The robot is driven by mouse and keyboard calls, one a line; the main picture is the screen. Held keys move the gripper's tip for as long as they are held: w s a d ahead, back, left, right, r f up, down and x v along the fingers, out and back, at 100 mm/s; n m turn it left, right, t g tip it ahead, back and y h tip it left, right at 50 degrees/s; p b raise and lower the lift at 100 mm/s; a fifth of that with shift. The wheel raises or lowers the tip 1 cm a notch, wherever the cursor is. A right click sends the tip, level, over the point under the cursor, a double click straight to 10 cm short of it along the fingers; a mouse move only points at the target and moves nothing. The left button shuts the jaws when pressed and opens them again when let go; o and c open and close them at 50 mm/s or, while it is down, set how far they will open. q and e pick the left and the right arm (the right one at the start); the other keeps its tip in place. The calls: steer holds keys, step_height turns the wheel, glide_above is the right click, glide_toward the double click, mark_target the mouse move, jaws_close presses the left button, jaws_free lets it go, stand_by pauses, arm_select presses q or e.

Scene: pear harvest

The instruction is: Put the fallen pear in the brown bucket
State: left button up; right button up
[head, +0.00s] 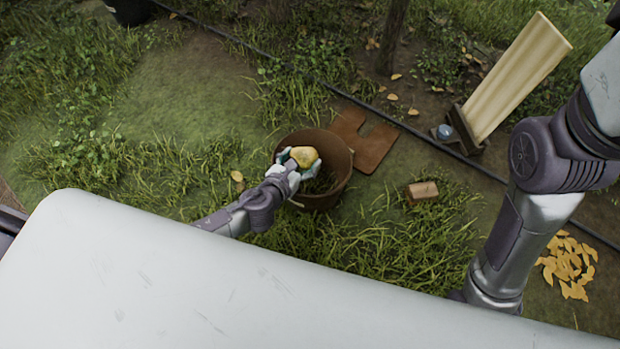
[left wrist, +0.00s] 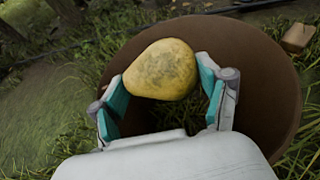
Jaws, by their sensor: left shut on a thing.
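A yellow pear with darker speckled patches (head: 304,156) is held in my left gripper (head: 302,159). In the left wrist view the pear (left wrist: 162,69) sits between the two teal-padded fingers of the gripper (left wrist: 165,88). The brown bucket (head: 336,178) stands on the grass, and the pear is over its opening, toward the left side. In the left wrist view the bucket's wall (left wrist: 275,85) surrounds the pear from behind and the right. Grass shows inside or through the bucket. My right gripper is not in view.
A flat brown notched piece (head: 372,150) lies behind the bucket. A brick (head: 422,192) lies to its right. A leaning pale board (head: 515,75), a dark hose (head: 408,127) and a yellow leaf pile (head: 566,266) are farther off. A dark pot (head: 130,10) stands at the top left.

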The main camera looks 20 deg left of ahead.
arm_select(q)
steer(key=o, duration=1.2)
steer(key=v, duration=1.2)
